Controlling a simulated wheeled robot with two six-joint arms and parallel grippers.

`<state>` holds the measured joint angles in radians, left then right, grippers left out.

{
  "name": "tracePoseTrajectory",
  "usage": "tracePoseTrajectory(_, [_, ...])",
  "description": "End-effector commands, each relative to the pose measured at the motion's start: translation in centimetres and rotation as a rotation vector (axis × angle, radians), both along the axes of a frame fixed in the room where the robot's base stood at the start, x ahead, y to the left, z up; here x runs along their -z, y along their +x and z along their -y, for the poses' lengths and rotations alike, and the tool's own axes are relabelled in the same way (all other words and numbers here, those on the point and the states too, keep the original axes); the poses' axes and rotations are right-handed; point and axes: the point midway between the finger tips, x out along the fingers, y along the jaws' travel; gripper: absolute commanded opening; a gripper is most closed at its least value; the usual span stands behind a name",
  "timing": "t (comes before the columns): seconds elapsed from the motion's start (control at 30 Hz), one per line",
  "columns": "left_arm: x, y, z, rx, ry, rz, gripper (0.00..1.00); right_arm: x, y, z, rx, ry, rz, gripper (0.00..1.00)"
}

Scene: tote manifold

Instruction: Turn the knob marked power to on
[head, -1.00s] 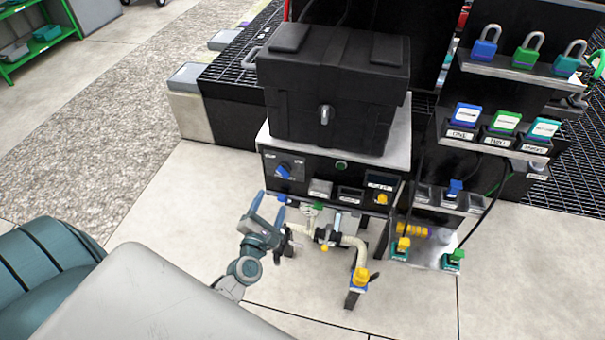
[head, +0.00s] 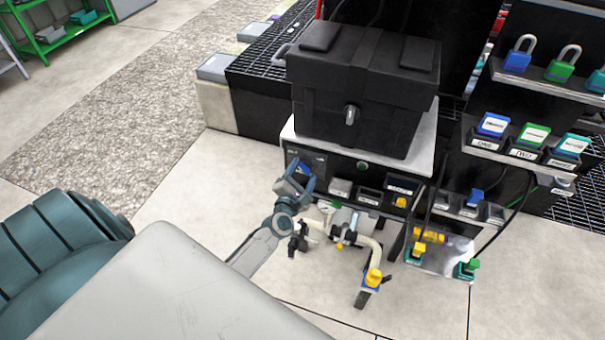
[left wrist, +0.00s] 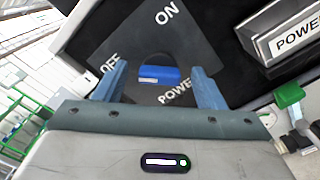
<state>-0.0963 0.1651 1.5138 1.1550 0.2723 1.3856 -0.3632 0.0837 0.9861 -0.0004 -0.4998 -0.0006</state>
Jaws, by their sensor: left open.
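The power knob is blue and sits on a dark panel plate. In the left wrist view the knob (left wrist: 158,72) lies between my open left gripper's fingers (left wrist: 158,80), with no visible grip on it. The plate (left wrist: 190,50) reads ON at the top, OFF at the left and POWER below. A pale mark shows on the knob's left part, towards the OFF side. In the head view my left gripper (head: 300,180) is in front of the panel's left end and partly covers the knob (head: 303,169). My right gripper is not in view.
A black case (head: 365,85) stands on top of the panel box. A green button (head: 362,165) and label plates sit right of the knob. Below are a pale pipe (head: 376,255) and valves. Open floor lies at left.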

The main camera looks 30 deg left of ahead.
Motion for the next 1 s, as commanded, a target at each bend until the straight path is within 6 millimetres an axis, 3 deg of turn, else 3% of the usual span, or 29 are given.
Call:
tracePoseTrajectory(0.07, [0.0, 0.0, 0.0, 0.0, 0.0, 0.0, 0.64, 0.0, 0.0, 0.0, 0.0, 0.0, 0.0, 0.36])
tracePoseTrajectory(0.3, [0.0, 0.0, 0.0, 0.0, 0.001, 0.0, 0.19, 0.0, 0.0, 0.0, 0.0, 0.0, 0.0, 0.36])
tracePoseTrajectory(0.67, [-0.1, 0.0, 0.1, 0.001, 0.053, -0.014, 0.19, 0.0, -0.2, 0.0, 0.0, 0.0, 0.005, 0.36])
tracePoseTrajectory(1.0, [-0.1, 0.0, 0.1, 0.001, 0.292, -0.071, 0.19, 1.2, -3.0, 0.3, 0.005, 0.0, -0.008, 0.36])
